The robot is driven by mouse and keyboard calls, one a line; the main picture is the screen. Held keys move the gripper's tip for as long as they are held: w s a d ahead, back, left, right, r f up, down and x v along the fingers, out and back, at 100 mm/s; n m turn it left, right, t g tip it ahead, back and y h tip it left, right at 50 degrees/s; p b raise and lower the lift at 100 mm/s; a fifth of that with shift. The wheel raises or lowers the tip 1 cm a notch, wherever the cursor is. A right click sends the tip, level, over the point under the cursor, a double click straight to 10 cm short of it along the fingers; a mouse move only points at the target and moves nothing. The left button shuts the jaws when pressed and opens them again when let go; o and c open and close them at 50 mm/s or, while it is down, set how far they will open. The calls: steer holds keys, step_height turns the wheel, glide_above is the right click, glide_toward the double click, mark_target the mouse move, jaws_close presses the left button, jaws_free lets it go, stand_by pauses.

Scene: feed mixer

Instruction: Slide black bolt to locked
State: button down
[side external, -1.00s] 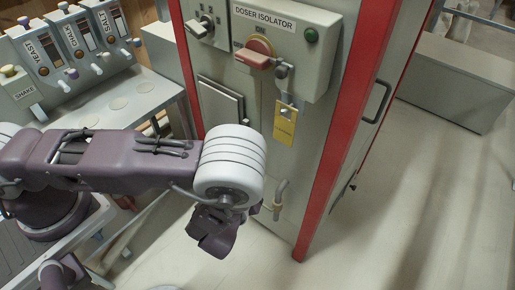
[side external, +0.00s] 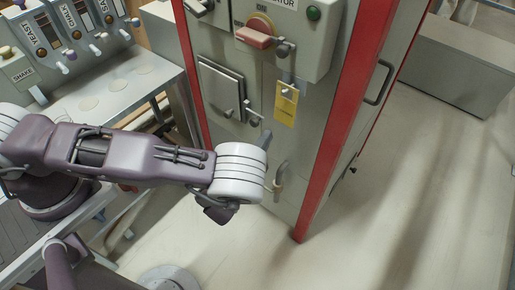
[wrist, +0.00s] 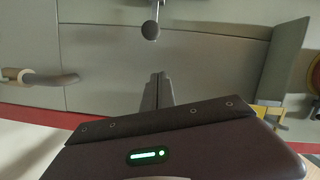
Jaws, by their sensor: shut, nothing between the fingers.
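In the wrist view, a dark knob on a short rod, probably the same bolt (wrist: 150,31), shows at top centre. My gripper (wrist: 160,76) is shut and empty, its fingertips apart from the knob in the picture and pointing towards it. In the side view my wrist hides most of the gripper; a dark part shows just above the white wrist, below the bolt. I cannot tell the bolt's locked position.
The square hatch (side external: 222,88) is above left of the bolt. A yellow tag (side external: 286,104) hangs to the right, below the red isolator handle (side external: 255,37). A curved handle (side external: 280,180) sticks out lower right. A red post (side external: 345,120) edges the cabinet. The floor at right is clear.

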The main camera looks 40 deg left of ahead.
steer(key=a, duration=0.1)
steer(key=w+a+f, duration=0.1)
steer(key=a, duration=0.1)
steer(key=w+a, duration=0.1)
steer(key=shift+w+a+f, duration=0.2)
steer(key=shift+w+a, duration=0.05)
steer(key=a, duration=0.5)
steer(key=shift+a, duration=0.35)
glide_toward(250, 111)
steer(key=s+d+r, duration=0.1)
steer(key=s+d, duration=0.4)
steer(key=shift+d+r, duration=0.35)
steer(key=shift+w, duration=0.1)
